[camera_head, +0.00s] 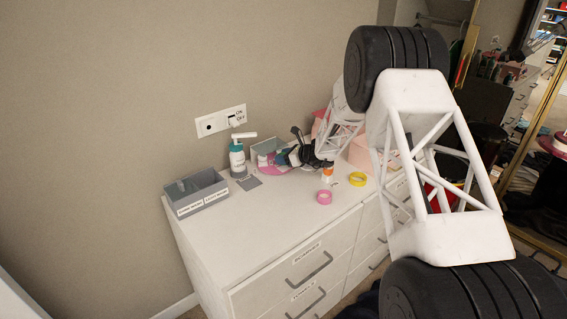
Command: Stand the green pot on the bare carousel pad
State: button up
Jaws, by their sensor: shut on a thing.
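My gripper (296,154) is small and dark in the head view, over the back part of the white dresser. It is shut on a small teal-green thing, which looks like the green pot (281,158); the fingers and their dark parts cover some of it. The pink carousel (267,169) lies just left of and below the gripper, with a pale pot on it. The bare pad is too small and too covered to make out. I cannot tell whether the green pot touches the carousel.
A grey labelled bin (196,192) and a white-and-teal pump bottle (237,160) stand left of the carousel. A pink tape ring (324,197), a yellow ring (357,179) and an orange-and-white bottle (327,175) are to the right. The dresser's front left top (255,225) is clear.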

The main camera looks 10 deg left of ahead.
jog(key=shift+f, duration=1.3)
jog(key=shift+f, duration=0.1)
jog(key=o, duration=1)
jog(key=shift+s+d+r, duration=0.2)
jog(key=shift+d+r, duration=0.15)
jog(key=shift+d, duration=0.25)
jog(key=v, duration=1)
jog(key=shift+s+d+r, duration=0.1)
jog(key=shift+d+r, duration=0.05)
jog(key=shift+d, duration=0.1)
